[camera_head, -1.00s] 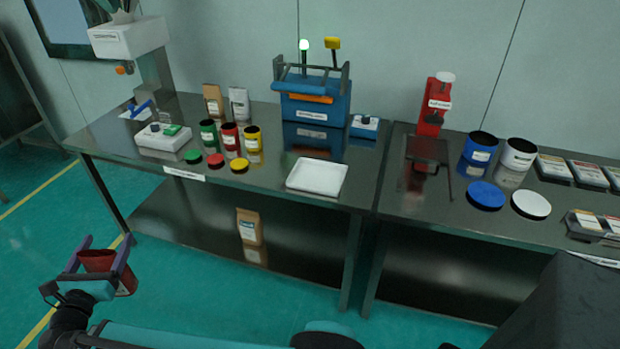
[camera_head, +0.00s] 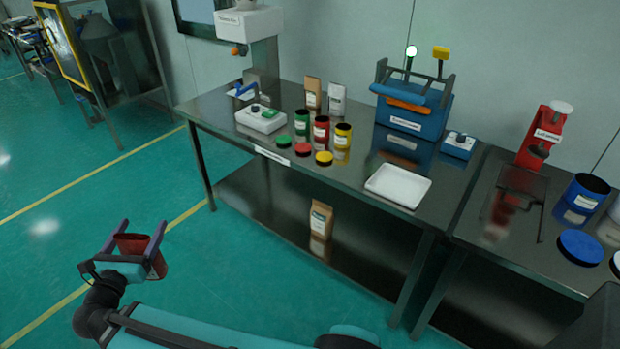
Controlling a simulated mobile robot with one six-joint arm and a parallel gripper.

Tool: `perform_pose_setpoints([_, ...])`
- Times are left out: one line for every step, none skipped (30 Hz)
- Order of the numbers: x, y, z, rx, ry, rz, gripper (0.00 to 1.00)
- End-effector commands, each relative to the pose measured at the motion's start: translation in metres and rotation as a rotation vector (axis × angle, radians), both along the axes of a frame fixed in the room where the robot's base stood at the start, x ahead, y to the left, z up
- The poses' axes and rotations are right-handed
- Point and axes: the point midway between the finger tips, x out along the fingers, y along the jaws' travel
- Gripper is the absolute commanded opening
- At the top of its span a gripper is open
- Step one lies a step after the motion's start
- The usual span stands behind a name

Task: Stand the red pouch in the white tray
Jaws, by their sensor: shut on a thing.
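The red pouch (camera_head: 153,262) is dark red with a pale label on its side. My gripper (camera_head: 136,236) is shut on it, with one purple finger on each side. It is held over the green floor, left of and in front of the table, apart from it. The white tray (camera_head: 399,186) is a shallow, square, empty tray on the dark tabletop near its front edge, right of the cans.
On the table (camera_head: 352,187) are green, red and yellow cans (camera_head: 321,129) with lids in front, two pouches (camera_head: 313,93), a blue sieve machine (camera_head: 413,112) and a blue control box (camera_head: 459,145). A brown pouch (camera_head: 321,215) stands on the lower shelf.

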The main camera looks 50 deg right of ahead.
Motion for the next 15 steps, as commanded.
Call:
perform_pose_setpoints([0.0,-0.003,0.0,-0.001,-0.001,-0.003,0.39])
perform_pose_setpoints([0.0,-0.004,0.0,-0.001,-0.001,-0.005,0.39])
perform_pose_setpoints([0.0,-0.005,0.0,-0.001,-0.001,-0.007,0.39])
perform_pose_setpoints([0.0,-0.006,0.0,-0.001,-0.001,-0.009,0.39])
perform_pose_setpoints([0.0,-0.008,0.0,-0.001,-0.001,-0.01,0.39])
perform_pose_setpoints([0.0,-0.009,0.0,-0.001,-0.001,-0.012,0.39])
perform_pose_setpoints([0.0,-0.01,0.0,-0.001,-0.001,-0.013,0.39])
perform_pose_setpoints([0.0,-0.011,0.0,-0.001,-0.001,-0.014,0.39])
perform_pose_setpoints([0.0,-0.012,0.0,-0.001,-0.001,-0.016,0.39])
perform_pose_setpoints([0.0,-0.013,0.0,-0.001,-0.001,-0.017,0.39])
perform_pose_setpoints([0.0,-0.013,0.0,-0.001,-0.001,-0.017,0.39])
perform_pose_setpoints([0.0,-0.014,0.0,-0.001,-0.001,-0.019,0.39])
perform_pose_setpoints([0.0,-0.015,0.0,-0.001,-0.001,-0.02,0.39])
perform_pose_setpoints([0.001,-0.016,0.0,0.0,0.0,-0.021,0.39])
perform_pose_setpoints([0.001,-0.018,0.0,0.0,0.0,-0.023,0.39])
